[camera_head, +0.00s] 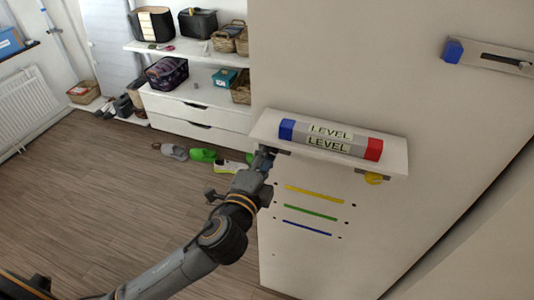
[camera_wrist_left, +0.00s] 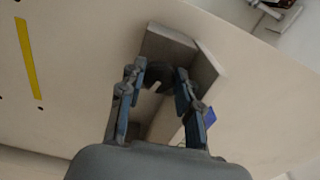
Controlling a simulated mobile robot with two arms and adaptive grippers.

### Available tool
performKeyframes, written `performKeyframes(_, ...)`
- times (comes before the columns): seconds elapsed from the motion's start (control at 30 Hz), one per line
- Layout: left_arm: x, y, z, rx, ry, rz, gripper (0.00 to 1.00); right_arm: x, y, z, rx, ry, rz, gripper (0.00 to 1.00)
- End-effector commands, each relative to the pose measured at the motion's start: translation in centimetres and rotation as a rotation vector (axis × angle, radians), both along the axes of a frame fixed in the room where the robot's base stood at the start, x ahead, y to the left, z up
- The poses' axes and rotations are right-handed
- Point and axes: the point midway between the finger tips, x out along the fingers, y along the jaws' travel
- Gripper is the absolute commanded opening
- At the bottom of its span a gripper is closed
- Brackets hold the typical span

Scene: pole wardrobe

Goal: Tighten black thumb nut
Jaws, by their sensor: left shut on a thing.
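The black thumb nut (camera_wrist_left: 158,76) shows in the left wrist view, between the fingers of my left gripper (camera_wrist_left: 157,84), under the small shelf. My left gripper (camera_head: 263,158) is shut on it at the shelf's left end in the head view. There the fingers and the arm hide the nut. The white shelf (camera_head: 397,158) sticks out from the panel and carries a level (camera_head: 330,139) with a blue end and a red end. A yellow thumb nut (camera_head: 373,178) sits under the shelf's right end. My right gripper is not in view.
Yellow, green and blue strips (camera_head: 310,213) mark the panel below the shelf. A bracket with a blue end (camera_head: 453,51) is on the wall at upper right. Shoes (camera_head: 203,155) lie on the floor, and shelves with baskets and bags stand behind. The floor at left is clear.

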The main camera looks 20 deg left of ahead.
Motion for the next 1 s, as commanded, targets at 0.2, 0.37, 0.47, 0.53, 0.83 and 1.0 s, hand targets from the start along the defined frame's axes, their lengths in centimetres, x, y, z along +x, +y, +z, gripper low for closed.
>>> performKeyframes(0.2, 0.1, 0.1, 0.4, 0.002, -0.009, 0.003, 0.02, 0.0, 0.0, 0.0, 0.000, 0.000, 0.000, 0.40)
performKeyframes(0.37, 0.1, 0.1, 0.4, 0.002, -0.010, 0.003, 0.46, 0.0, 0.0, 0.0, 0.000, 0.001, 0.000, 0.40)
performKeyframes(0.47, 0.1, 0.1, 0.4, 0.002, -0.009, 0.003, 0.57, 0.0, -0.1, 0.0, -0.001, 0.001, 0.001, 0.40)
performKeyframes(0.53, 0.1, 0.1, 0.4, 0.001, -0.010, 0.002, 0.57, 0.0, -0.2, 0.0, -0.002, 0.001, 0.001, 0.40)
performKeyframes(0.83, -0.6, 0.1, 0.5, 0.000, -0.011, 0.001, 0.57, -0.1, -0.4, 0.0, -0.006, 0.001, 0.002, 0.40)
performKeyframes(1.0, -3.1, 0.1, 0.3, -0.001, -0.007, -0.001, 0.57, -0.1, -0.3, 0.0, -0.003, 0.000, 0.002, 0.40)
